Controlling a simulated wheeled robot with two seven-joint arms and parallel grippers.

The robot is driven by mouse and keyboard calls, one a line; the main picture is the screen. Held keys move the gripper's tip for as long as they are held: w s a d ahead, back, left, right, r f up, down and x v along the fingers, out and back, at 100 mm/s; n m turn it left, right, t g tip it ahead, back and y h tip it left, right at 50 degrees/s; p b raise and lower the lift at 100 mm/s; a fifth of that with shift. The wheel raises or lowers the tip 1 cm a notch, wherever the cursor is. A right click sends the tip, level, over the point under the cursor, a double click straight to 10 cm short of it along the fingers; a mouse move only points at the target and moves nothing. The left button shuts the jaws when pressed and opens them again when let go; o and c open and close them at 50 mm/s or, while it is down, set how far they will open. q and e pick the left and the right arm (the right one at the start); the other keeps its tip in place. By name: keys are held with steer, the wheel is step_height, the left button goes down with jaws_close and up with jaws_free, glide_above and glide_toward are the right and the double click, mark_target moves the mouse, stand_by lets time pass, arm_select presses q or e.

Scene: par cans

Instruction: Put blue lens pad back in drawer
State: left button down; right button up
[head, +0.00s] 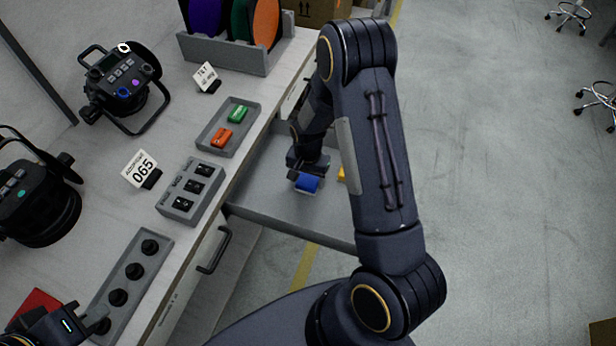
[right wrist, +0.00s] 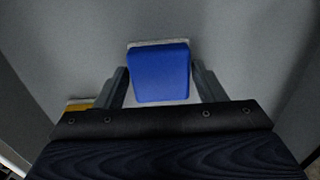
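The blue lens pad (head: 307,183) is at my right gripper's fingertips, over the floor of the open grey drawer (head: 262,190). In the right wrist view the blue pad (right wrist: 158,72) has a pale base and sits between the two fingertips of my right gripper (right wrist: 160,80), which appear to touch its sides. I cannot tell whether the pad rests on the drawer floor. A yellow pad (right wrist: 82,104) lies beside it, mostly hidden by my gripper; my right arm covers most of it in the head view. My left gripper (head: 65,325) is partly in view at the lower left, fingers unclear.
On the bench, a grey tray (head: 246,143) holds a green and an orange pad. Nearby are a grey switch box (head: 190,190), a strip with several black knobs (head: 130,270), label cards and two black lamps (head: 122,85). A closed drawer handle (head: 217,250) juts out below.

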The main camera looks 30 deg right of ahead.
mark_target(308, 180)
steer(key=shift+o, duration=1.2)
step_height(308, 180, up, 12)
steer(key=s+a+r+n+t+y, duration=0.3)
steer(key=s+r, duration=0.7)
steer(key=r, duration=0.3)
steer(key=s+a+r+n+t, duration=0.1)
steer(key=s+a+n, duration=0.1)
steer(key=s, duration=0.4)
steer(key=s+a+r+n+t, duration=0.1)
steer(key=s+a+r+n, duration=0.1)
steer(key=s, duration=0.4)
steer(key=shift+n+t+y, duration=0.3)
steer(key=shift+n+y, duration=0.1)
steer(key=shift+n, duration=0.3)
steer(key=shift+s, duration=0.1)
